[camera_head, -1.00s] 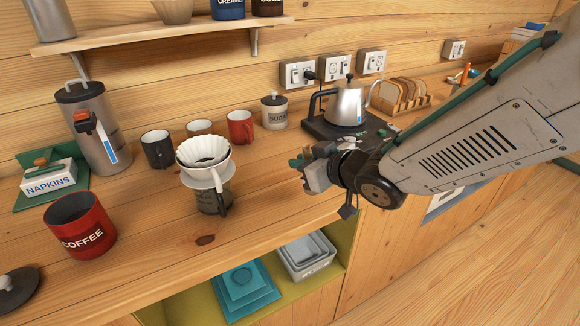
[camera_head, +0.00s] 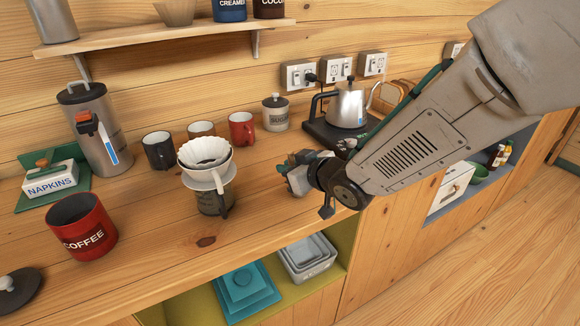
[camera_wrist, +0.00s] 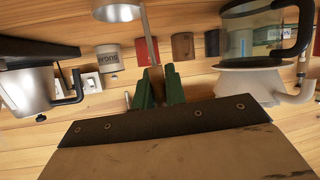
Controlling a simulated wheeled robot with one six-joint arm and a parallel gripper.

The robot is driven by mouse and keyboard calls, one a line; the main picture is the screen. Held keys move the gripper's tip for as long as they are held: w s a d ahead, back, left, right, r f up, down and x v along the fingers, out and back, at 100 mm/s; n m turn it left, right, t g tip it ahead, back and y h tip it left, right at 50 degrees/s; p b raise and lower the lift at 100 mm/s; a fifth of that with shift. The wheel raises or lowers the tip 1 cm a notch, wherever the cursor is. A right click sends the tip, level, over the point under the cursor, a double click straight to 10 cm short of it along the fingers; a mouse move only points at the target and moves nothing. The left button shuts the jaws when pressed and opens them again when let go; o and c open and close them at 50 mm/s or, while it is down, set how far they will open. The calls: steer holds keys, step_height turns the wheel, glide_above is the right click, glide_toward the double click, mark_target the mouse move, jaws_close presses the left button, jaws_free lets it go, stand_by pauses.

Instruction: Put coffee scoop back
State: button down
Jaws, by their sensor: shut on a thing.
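My gripper (camera_wrist: 158,86) shows green fingers shut on the wooden handle of the coffee scoop (camera_wrist: 117,10). The scoop's pale metal bowl is at the top of the wrist view, joined by a thin metal stem. In the head view my gripper (camera_head: 294,172) is over the counter, right of the pour-over dripper and in front of the kettle; I cannot clearly make out the scoop there. The open red coffee canister (camera_head: 82,243) stands at the counter's left, well away from my gripper. Its dark lid (camera_head: 18,290) lies beside it.
The white dripper on its glass carafe (camera_head: 212,190) stands between my gripper and the canister. Behind are several mugs (camera_head: 158,150), a sugar jar (camera_head: 275,112) and the kettle (camera_head: 347,108). A napkin box (camera_head: 52,183) and a metal dispenser (camera_head: 95,135) are at left.

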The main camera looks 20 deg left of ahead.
steer(key=c, duration=1.4)
jaws_free()
steer(key=shift+f, duration=0.1)
steer(key=shift+c, duration=0.2)
steer(key=shift+d+r, duration=0.15)
steer(key=shift+r, duration=0.1)
steer(key=v, duration=1.1)
steer(key=shift+s+d, duration=0.15)
steer(key=shift+d, duration=0.25)
steer(key=shift+r, duration=0.1)
